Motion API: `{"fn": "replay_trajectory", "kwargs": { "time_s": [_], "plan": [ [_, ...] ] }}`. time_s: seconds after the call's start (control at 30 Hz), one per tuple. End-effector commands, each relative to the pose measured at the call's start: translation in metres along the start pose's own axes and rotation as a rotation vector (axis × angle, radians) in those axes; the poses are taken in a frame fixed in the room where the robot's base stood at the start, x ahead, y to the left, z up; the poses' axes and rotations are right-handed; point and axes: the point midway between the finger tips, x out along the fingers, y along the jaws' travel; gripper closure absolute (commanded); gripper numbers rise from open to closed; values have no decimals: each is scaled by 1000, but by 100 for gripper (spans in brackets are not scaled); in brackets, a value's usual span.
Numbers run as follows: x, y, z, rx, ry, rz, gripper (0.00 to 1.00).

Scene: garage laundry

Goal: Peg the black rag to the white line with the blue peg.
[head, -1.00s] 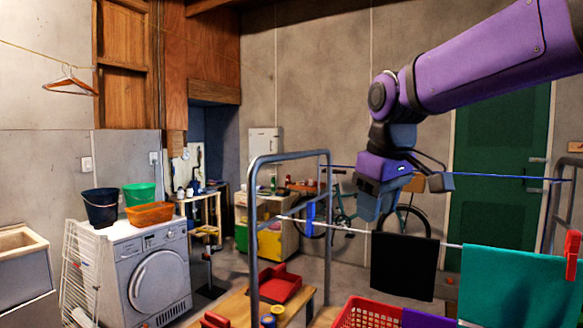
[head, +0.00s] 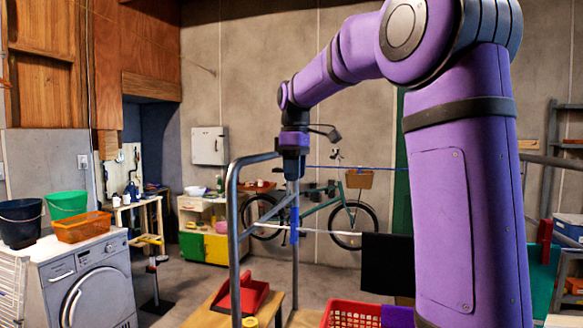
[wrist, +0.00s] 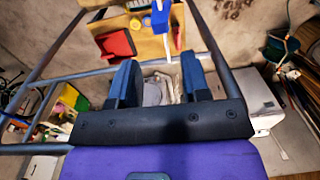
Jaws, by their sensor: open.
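The blue peg (head: 294,222) sits on the white line (head: 335,233), close to the grey frame post. The black rag (head: 386,262) hangs over the same line to the right, its right edge close to my arm. My gripper (head: 292,178) points down above the blue peg, open and empty, apart from it. In the wrist view the blue peg (wrist: 161,18) and white line (wrist: 168,40) lie ahead of the two open fingers (wrist: 158,82). The rag is not clear in the wrist view.
A grey metal frame (head: 236,225) stands just left of the peg. A blue line (head: 330,168) runs behind. Below are a wooden bench (head: 200,312) with a red tray (head: 243,293), and a red basket (head: 345,314). My arm hides much of the right side.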

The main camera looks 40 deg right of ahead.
Motion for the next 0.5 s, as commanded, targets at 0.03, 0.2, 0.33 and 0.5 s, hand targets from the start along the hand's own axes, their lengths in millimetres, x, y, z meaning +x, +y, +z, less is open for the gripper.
{"fn": "replay_trajectory", "kwargs": {
  "time_s": [0.03, 0.2, 0.33, 0.5],
  "plan": [
    [5, 0, 0, 0, -1, -1, 57],
    [22, 0, 0, 1, -1, -1, 57],
    [36, -1, 0, 1, -1, -1, 57],
    [53, -1, 0, 1, -1, -1, 57]
  ]
}}
